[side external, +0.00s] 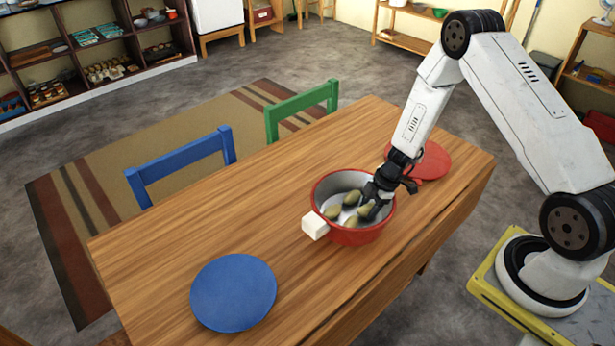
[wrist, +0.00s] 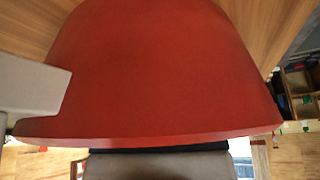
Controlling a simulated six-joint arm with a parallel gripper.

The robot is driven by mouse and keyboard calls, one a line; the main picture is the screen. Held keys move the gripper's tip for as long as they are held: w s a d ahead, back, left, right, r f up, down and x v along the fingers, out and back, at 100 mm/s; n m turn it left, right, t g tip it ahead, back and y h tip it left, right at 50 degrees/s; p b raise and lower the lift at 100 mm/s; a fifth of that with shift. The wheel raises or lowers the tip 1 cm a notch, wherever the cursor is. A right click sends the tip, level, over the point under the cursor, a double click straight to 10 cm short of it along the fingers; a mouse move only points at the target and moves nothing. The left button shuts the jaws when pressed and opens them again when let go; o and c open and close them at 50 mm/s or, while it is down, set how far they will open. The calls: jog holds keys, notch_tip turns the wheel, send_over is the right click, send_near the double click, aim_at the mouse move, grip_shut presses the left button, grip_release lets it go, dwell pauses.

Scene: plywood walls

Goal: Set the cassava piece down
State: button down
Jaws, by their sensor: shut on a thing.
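The red pot (side external: 360,236) with a pale inside and a white block handle (side external: 315,225) stands on the wooden table. Several greenish-tan cassava pieces (side external: 333,212) are inside it. My gripper (side external: 370,200) reaches down over the pot's right rim into the pot. It is shut on a cassava piece (side external: 366,210) at its fingertips, close to the others. Whether that piece touches the pot's floor cannot be told. In the wrist view the pot's outer wall (wrist: 160,75) fills most of the picture and hides the fingertips and the pieces.
The table (side external: 235,215) is bare left of the pot. A blue chair (side external: 180,155) and a green chair (side external: 300,102) stand along the far edge.

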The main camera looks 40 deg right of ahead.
jog(key=shift+f, duration=0.1)
jog(key=shift+c, duration=1)
grip_release()
jog(key=v, duration=1.2)
jog(key=s+a+r+m+h, duration=0.2)
jog(key=s+a+r+m, duration=0.2)
jog(key=a+r+m, duration=0.2)
jog(key=s+a+r+m+t+h, duration=0.1)
jog(key=s+a+r+m+h, duration=0.1)
jog(key=s+a+r+m, duration=0.3)
jog(key=shift+a+r+m, duration=0.95)
jog(key=shift+a+m, duration=0.2)
jog(key=shift+m, duration=0.15)
